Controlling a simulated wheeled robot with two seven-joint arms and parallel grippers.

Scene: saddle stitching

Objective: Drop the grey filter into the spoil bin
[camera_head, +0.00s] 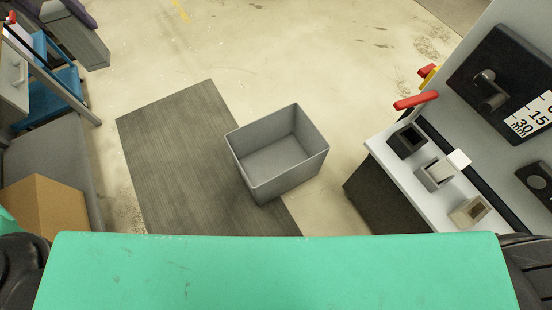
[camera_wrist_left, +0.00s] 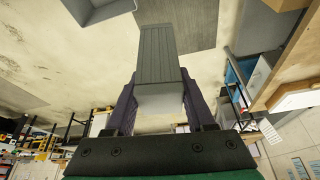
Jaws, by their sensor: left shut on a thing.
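The grey filter (camera_head: 82,45) is a ribbed block at the top left of the head view. My left gripper (camera_head: 66,12), with purple fingers, is shut on it. In the left wrist view the filter (camera_wrist_left: 160,55) sits between both fingers and points away from the palm. The spoil bin (camera_head: 290,172) is an open grey box, empty as far as I see, near the middle of the head view. The filter is well to the left of the bin, not over it. A corner of a grey box, likely the bin (camera_wrist_left: 97,12), shows at the top left of the wrist view. My right gripper is not in view.
The bin stands at the right edge of a dark grey mat (camera_head: 170,140). A white bench (camera_head: 440,195) with small holders and a red handle (camera_head: 415,100) is at the right. A blue rack (camera_head: 60,95) and a cardboard box (camera_head: 45,208) are at the left. The floor behind is clear.

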